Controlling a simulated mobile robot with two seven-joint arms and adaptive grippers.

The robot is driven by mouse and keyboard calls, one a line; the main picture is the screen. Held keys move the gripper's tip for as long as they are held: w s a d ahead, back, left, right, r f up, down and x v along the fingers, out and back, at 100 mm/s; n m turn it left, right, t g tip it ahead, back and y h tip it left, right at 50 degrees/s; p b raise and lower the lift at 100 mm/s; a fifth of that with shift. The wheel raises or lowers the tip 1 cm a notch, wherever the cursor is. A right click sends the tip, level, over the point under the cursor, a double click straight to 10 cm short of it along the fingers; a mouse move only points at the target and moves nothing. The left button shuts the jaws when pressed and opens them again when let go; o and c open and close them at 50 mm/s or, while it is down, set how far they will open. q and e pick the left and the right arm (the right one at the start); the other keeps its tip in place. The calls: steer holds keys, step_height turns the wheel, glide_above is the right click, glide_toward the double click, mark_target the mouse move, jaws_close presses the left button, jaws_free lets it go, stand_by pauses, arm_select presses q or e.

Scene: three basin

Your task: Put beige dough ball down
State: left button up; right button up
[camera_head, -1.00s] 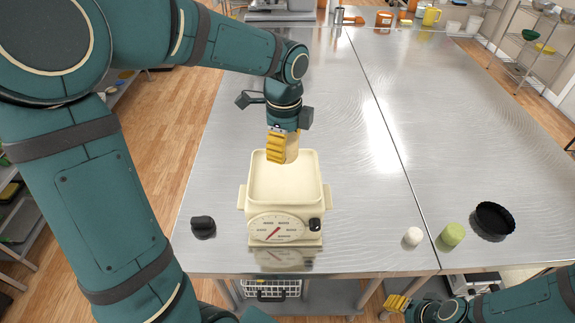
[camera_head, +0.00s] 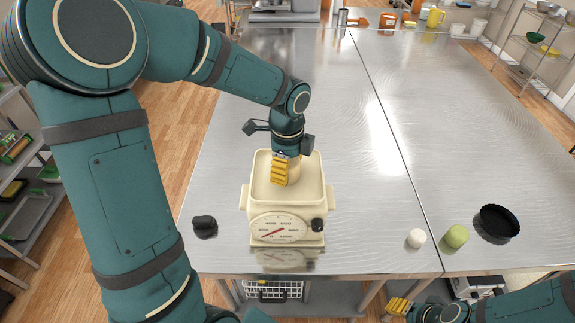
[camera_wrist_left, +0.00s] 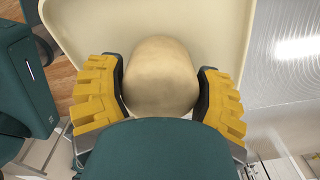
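The beige dough ball (camera_head: 294,172) is between the yellow fingers of my left gripper (camera_head: 286,174). The left wrist view shows the dough ball (camera_wrist_left: 160,75) with a finger pad against each side, so the gripper is shut on it. Gripper and ball are low over the cream pan of the kitchen scale (camera_head: 257,192), and the ball seems to rest on the pan. Its underside is hidden. My right gripper (camera_head: 398,306) is at the bottom edge, below the table's front edge; its opening cannot be made out.
A black object (camera_head: 204,226) lies left of the scale on the metal table (camera_head: 330,110). A white ball (camera_head: 416,238), a green piece (camera_head: 455,236) and a dark fluted tin (camera_head: 497,222) are at the front right. The middle of the table is clear.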

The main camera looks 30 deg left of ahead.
arm_select(q)
steer(key=o, duration=0.3)
steer(key=shift+o, duration=0.2)
steer(key=shift+r, duration=0.2)
step_height(320, 180, up, 12)
steer(key=shift+p, duration=0.6)
